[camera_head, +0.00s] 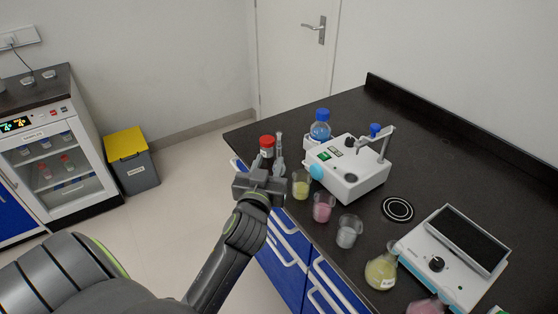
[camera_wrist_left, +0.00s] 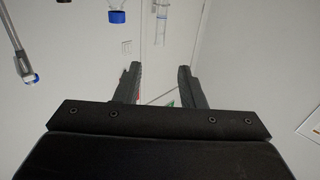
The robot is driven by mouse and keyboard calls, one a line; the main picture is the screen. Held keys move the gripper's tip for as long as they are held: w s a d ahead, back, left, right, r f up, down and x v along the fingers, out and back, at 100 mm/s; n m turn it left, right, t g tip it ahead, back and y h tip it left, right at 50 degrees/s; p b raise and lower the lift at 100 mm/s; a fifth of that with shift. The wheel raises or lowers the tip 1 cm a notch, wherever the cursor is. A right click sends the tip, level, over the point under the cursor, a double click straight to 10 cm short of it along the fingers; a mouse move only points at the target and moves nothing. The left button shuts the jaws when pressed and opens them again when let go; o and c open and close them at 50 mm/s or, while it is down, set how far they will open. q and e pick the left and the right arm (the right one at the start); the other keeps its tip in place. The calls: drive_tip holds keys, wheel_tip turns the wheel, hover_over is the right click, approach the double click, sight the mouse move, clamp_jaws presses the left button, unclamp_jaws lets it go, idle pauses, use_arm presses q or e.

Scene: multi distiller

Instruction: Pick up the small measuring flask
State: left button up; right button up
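A slim clear glass piece with a narrow neck (camera_head: 279,144), which looks like the small measuring flask, stands at the table's left edge beside a red-capped dark bottle (camera_head: 267,146). My left gripper (camera_head: 265,168) is just in front of both in the head view and hides their lower parts. In the left wrist view its two fingers (camera_wrist_left: 161,84) are apart with no object clearly held between them. A clear glass piece (camera_wrist_left: 161,18) shows at the top of the wrist view; I cannot tell if it is the flask. My right gripper is not in view.
A white device (camera_head: 350,180) and a blue-capped bottle (camera_head: 320,127) stand behind the gripper. Beakers with yellow (camera_head: 301,188), pink (camera_head: 323,210) and clear (camera_head: 348,234) contents line the front edge. A yellow flask (camera_head: 381,272) sits by a white stirrer (camera_head: 438,262). The table's back is clear.

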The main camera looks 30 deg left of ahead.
sight(279, 137)
use_arm(q)
drive_tip(key=p+x, duration=0.1)
drive_tip(key=x, duration=0.6)
drive_tip(key=shift+w, duration=0.1)
drive_tip(key=shift+w+a, duration=0.2)
drive_tip(key=shift+w, duration=0.25)
drive_tip(key=shift+p+x, duration=0.75)
drive_tip(key=shift+x, duration=1.4)
drive_tip(key=shift+f, duration=0.1)
drive_tip(key=shift+s, duration=0.1)
drive_tip(key=shift+c, duration=0.3)
clamp_jaws()
